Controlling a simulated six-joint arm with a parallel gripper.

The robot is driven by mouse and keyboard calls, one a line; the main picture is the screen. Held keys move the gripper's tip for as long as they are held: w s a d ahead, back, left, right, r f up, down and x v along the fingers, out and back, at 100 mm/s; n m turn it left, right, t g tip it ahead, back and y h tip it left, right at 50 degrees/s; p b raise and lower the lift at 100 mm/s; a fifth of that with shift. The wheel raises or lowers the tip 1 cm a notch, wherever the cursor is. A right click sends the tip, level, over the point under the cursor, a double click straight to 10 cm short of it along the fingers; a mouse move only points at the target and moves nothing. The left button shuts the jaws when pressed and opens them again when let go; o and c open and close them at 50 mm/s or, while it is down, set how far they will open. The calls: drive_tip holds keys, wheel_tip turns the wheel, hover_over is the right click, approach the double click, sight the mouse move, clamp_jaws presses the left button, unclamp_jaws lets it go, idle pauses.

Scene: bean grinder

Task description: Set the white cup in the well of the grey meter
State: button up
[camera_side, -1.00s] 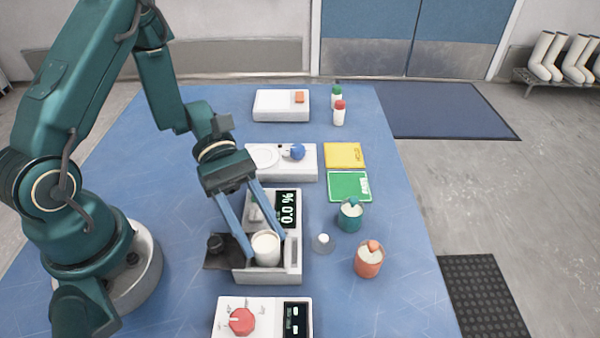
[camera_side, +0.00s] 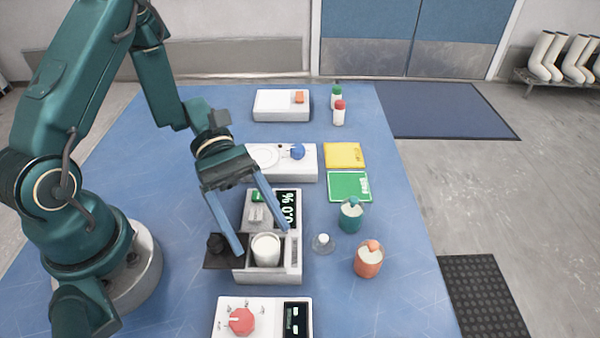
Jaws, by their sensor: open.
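The white cup (camera_side: 266,249) stands upright in the well of the grey meter (camera_side: 240,270), with its open top showing pale contents. The meter's display (camera_side: 287,209) reads 0.0 %. My gripper (camera_side: 263,242) is open, its two blue fingers spread wide on either side of the cup. The left finger tip is by the well's left edge and the right one is above its right side. The fingers appear clear of the cup. The cup's lower part is hidden by the well wall.
A clear lid-like piece (camera_side: 323,243), an orange-red jar (camera_side: 369,259) and a teal jar (camera_side: 350,215) stand to the right. A red-knobbed box (camera_side: 262,318) is in front.

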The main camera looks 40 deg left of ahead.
drive_tip(key=v, duration=1.1)
drive_tip(key=s+d+r+m+t+y, duration=0.2)
drive_tip(key=s+r+m+t+y, duration=0.3)
drive_tip(key=m+y, duration=0.8)
wheel_tip(320, 180, up, 3)
drive_tip(key=m+t, duration=0.2)
drive_tip(key=t, duration=0.1)
drive_tip(key=shift+s+d+m, duration=0.2)
drive_tip(key=shift+m, duration=0.2)
drive_tip(key=shift+r, duration=0.15)
